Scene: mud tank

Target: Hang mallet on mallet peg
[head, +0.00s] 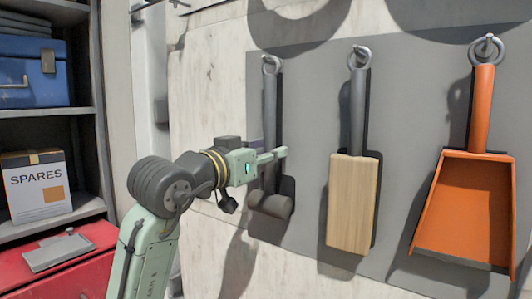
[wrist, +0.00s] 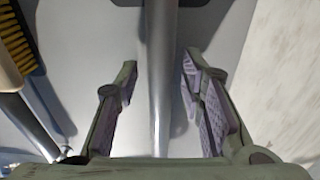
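The mallet (head: 270,110) hangs upright on the grey wall panel, its dark head (head: 270,204) at the bottom. The ring at the top of its handle is on a peg (head: 270,60). My gripper (head: 280,153) is at the lower part of the mallet's handle, just above the head. In the wrist view, my gripper (wrist: 158,80) is open, with one finger on each side of the grey handle (wrist: 160,60). Gaps show between the handle and both fingers. The mallet's head is mostly out of the wrist view, at its top edge.
A wooden brush (head: 350,205) hangs just right of the mallet; its yellow bristles (wrist: 18,45) show in the wrist view. An orange dustpan (head: 465,205) hangs farther right. At left, shelves hold a blue toolbox (head: 30,72) and a SPARES box (head: 36,190), above a red case (head: 60,268).

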